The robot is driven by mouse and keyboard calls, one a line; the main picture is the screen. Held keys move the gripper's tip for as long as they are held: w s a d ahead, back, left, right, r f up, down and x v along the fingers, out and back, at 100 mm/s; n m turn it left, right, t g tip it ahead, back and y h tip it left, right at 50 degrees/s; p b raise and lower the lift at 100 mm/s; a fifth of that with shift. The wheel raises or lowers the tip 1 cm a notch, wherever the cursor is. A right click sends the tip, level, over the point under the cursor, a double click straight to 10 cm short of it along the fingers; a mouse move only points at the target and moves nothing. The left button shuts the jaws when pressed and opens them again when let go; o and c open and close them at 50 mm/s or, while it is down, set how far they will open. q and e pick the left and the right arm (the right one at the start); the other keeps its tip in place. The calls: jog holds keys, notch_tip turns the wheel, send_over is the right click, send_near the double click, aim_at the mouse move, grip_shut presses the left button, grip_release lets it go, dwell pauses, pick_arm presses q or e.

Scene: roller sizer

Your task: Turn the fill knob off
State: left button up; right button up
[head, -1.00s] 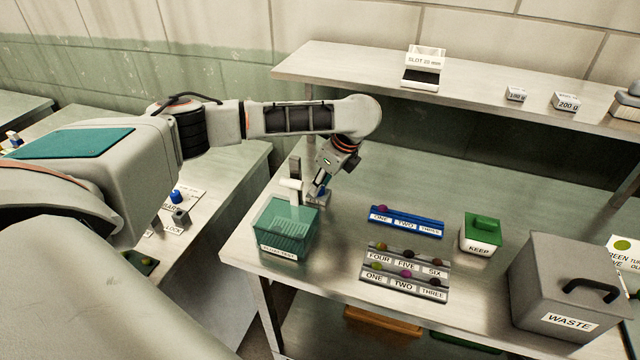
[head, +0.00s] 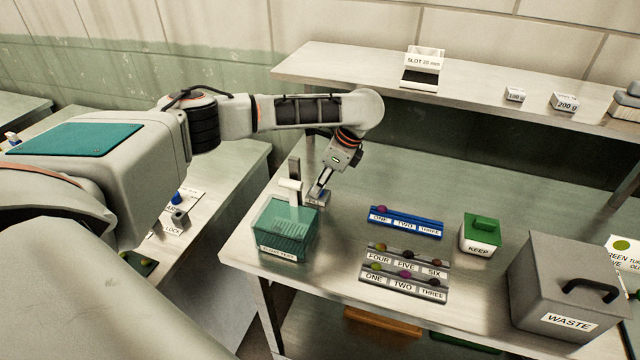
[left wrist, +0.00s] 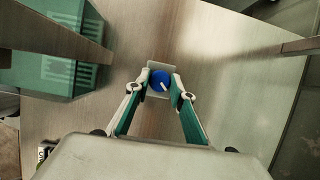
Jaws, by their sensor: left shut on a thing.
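The fill knob is a round blue knob (left wrist: 160,81) with a white pointer mark, on a small light base (left wrist: 160,66) in the left wrist view. My left gripper (left wrist: 161,84) is shut on the knob, one finger on each side. In the head view my left gripper (head: 318,196) points down at the small labelled base behind the green tank (head: 287,232); the knob itself is hidden there by the fingers. My right gripper is in neither view.
A grey post with a white spout (head: 291,183) stands close left of my left gripper. A blue rack (head: 406,222), grey racks (head: 404,271), a green KEEP box (head: 481,236) and a grey WASTE bin (head: 567,278) stand to the right. A shelf (head: 350,66) runs along the back.

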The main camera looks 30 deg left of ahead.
pick_arm(q)
jog(key=o, duration=1.1)
jog(key=v, duration=1.2)
jog(key=shift+o, duration=0.2)
jog(key=shift+d, duration=0.1)
